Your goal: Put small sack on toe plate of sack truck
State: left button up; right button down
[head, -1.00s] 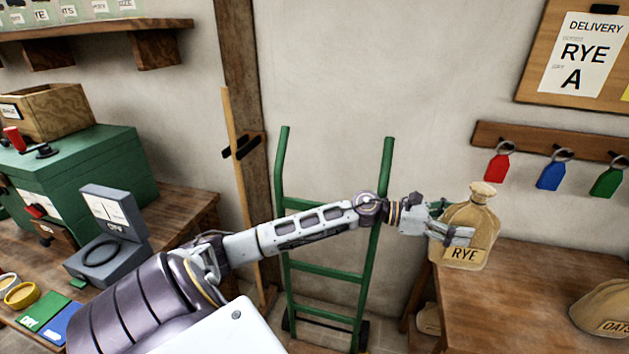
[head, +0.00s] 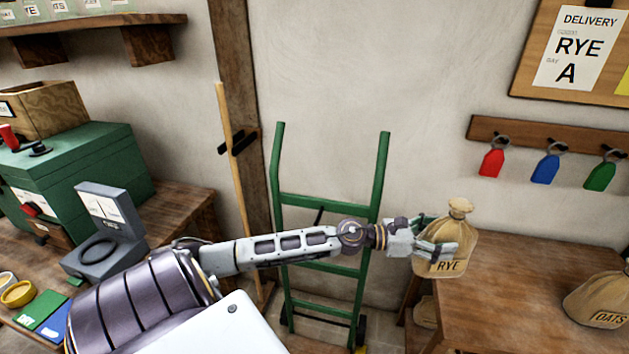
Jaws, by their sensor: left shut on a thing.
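A small tan sack (head: 458,222) labelled RYE, tied at the neck, is upright in my left gripper (head: 436,247), which is shut on its body. The sack is at the left edge of the right-hand table; whether its base touches the tabletop I cannot tell. The green sack truck (head: 383,175) stands against the wall, left of the sack and behind my left arm. Its lower end is near the floor, and its toe plate is mostly out of sight at the bottom edge. My right gripper is not in view.
An OATS sack (head: 598,297) sits on the wooden table (head: 510,300) at right. Another sack (head: 426,312) is below that table's left edge. A scale (head: 105,245) and green machine (head: 75,170) occupy the left bench. A wooden pole (head: 236,190) leans beside the truck.

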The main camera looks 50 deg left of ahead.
pick_arm(q)
jog(key=s+a+f+n+t+y, duration=0.1)
jog(key=s+f+n+y, duration=0.1)
jog(key=f, duration=0.4)
jog(key=s+f+n+t+y, duration=0.2)
jog(key=s+f+n+y, duration=0.1)
jog(key=s+f+y, duration=0.1)
jog(key=s+a+f+n+t+y, duration=0.1)
jog(key=s+f+n+y, duration=0.2)
jog(key=f+y, duration=0.3)
jog(key=shift+s+a+f+t, duration=0.1)
jog(key=shift+a+f+t, duration=0.1)
jog(key=shift+f, duration=0.25)
jog(key=shift+s+a+f+t, duration=0.1)
jog(key=shift+a+f, duration=0.05)
jog(key=shift+f, duration=0.25)
jog(key=shift+w+r, duration=0.1)
jog(key=shift+r, duration=0.05)
jog(key=shift+d, duration=0.1)
